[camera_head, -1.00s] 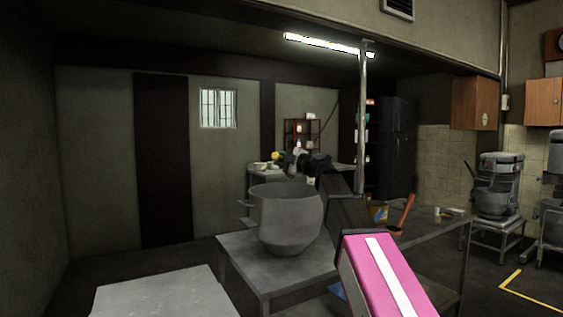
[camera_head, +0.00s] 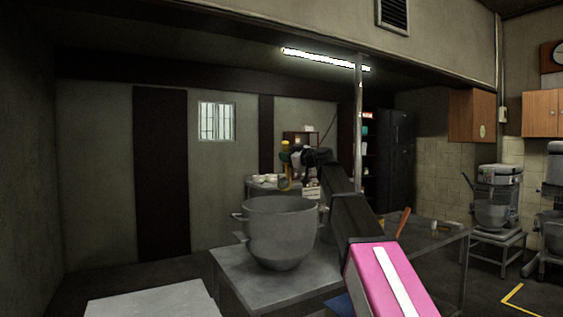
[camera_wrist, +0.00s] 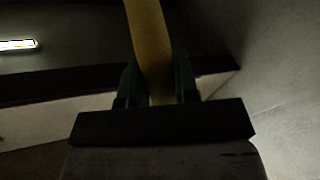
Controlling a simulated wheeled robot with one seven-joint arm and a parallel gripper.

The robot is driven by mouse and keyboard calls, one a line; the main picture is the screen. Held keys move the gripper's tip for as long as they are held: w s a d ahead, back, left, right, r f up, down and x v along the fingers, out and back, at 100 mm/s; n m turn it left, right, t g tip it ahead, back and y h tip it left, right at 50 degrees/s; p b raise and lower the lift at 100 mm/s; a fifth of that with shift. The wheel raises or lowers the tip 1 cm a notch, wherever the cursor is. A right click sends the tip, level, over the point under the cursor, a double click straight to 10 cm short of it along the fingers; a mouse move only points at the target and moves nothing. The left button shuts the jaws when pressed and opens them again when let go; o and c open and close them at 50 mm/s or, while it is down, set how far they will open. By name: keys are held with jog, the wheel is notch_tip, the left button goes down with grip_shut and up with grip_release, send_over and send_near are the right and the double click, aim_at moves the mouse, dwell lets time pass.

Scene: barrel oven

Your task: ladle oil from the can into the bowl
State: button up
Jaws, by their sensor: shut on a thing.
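My gripper (camera_head: 293,157) is shut on a yellow ladle (camera_head: 287,178), above and behind the bowl as seen from the head. The ladle shows as a thin, roughly upright yellow shape with its lower part close to the bowl's far rim. In the wrist view the yellow handle (camera_wrist: 150,45) stands between the two green fingers (camera_wrist: 157,85). A large grey metal bowl (camera_head: 280,240) with side lugs stands upright on the near table. Its inside is mostly hidden. I cannot make out the oil can for certain.
The bowl stands on a grey metal table (camera_head: 235,272), with an orange-handled tool (camera_head: 403,222) farther right. A second table with white dishes (camera_head: 268,179) is behind. A pole (camera_head: 358,120) rises behind my arm. Mixers (camera_head: 495,195) stand at the right.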

jog(key=w+d+m+h, duration=0.1)
jog(key=w+d+m, duration=0.5)
jog(key=w+m, duration=0.3)
jog(key=shift+w+d+f+m, duration=0.15)
jog(key=shift+d+f+m, duration=0.05)
jog(key=shift+m, duration=1.3)
